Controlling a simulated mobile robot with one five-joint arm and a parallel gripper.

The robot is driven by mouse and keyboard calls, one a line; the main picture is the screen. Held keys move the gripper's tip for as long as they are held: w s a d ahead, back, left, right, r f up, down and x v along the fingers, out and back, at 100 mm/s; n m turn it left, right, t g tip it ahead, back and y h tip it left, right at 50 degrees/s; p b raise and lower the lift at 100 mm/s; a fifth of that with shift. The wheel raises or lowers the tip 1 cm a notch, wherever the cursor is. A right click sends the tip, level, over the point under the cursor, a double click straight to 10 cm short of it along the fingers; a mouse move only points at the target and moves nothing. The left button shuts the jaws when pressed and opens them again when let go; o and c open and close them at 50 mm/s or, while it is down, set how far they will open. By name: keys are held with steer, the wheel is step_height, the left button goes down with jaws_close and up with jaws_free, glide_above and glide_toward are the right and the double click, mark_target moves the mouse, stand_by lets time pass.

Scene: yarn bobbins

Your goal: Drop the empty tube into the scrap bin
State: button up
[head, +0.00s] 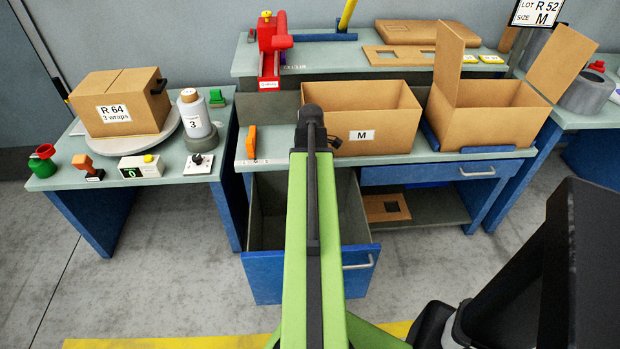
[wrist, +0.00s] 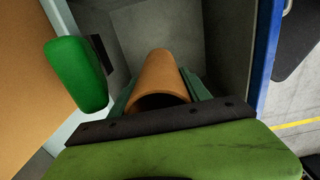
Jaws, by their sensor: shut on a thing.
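The empty tube (wrist: 162,76) is a plain brown, hollow cylinder in the wrist view, its open end facing the camera. My gripper (wrist: 160,88) is shut on it, with a dark green finger on each side. The tube is over the grey inside of an open drawer (wrist: 225,45); I cannot tell how far above the bottom. In the head view this blue-fronted drawer (head: 262,276) is pulled out under the middle bench, and my green arm hides part of it, the gripper and the tube. I see nothing marked as a scrap bin.
An open carton marked M (head: 385,135) stands on the middle bench (head: 270,178), beside a taller open carton (head: 490,115). A green rounded thing (wrist: 76,75) is close left of the gripper. A closed box (head: 120,105) and a bobbin (head: 196,120) are on the left table.

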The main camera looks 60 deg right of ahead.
steer(key=o, duration=1.4)
steer(key=shift+o, duration=0.2)
step_height(320, 180, up, 17)
steer(key=p, duration=1.7)
steer(key=shift+r, duration=0.2)
